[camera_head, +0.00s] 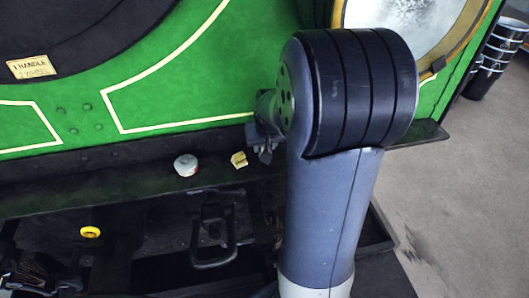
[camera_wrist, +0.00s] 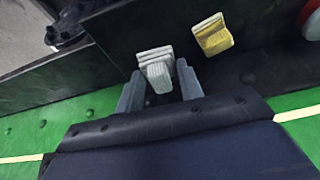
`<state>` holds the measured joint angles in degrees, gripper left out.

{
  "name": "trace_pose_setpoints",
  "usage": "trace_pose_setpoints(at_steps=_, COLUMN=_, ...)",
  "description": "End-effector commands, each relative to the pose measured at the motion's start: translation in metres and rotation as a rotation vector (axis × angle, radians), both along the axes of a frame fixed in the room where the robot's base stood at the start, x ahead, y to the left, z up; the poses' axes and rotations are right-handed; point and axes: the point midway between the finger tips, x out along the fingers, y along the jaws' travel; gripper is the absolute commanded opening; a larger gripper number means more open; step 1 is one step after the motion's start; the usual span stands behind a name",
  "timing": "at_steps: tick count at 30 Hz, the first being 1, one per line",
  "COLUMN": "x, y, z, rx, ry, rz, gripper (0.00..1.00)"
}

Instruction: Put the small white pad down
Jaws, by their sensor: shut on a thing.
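The small white pad (camera_wrist: 154,56) is ridged and pale, and sits between the fingertips of my gripper (camera_wrist: 159,76) in the wrist view. My gripper is shut on it, over the dark ledge along the green tram side. Whether the pad touches the ledge is not clear. In the head view my gripper (camera_head: 264,147) is small and partly hidden behind my arm, just right of a yellow pad (camera_head: 239,159); I cannot make out the white pad there. The yellow pad also shows in the wrist view (camera_wrist: 213,35), right of the white pad and apart from it.
A round white and red tin (camera_head: 186,165) stands on the dark ledge (camera_head: 120,180) left of the yellow pad. A yellow ring (camera_head: 90,232) lies lower left among dark machinery. The green side panel (camera_head: 180,80) rises behind the ledge. Stacked dark buckets (camera_head: 494,60) stand far right.

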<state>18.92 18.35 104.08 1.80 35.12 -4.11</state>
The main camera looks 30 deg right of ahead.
Motion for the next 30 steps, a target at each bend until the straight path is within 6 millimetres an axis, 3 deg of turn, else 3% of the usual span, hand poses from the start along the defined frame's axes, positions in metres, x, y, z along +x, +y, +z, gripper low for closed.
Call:
trace_pose_setpoints(at_steps=7, x=-0.001, y=0.000, z=-0.033, rx=0.002, ry=0.004, rz=0.000, gripper=0.17)
trace_pose_setpoints(at_steps=21, x=0.000, y=0.000, z=-0.043, rx=0.000, ry=-0.001, rz=0.000, gripper=0.17)
trace_pose_setpoints(at_steps=22, x=0.000, y=0.000, z=-0.041, rx=0.000, ry=-0.001, rz=0.000, gripper=0.37)
trace_pose_setpoints(at_steps=30, x=0.000, y=0.000, z=-0.041, rx=0.000, ry=0.000, rz=0.000, gripper=0.57)
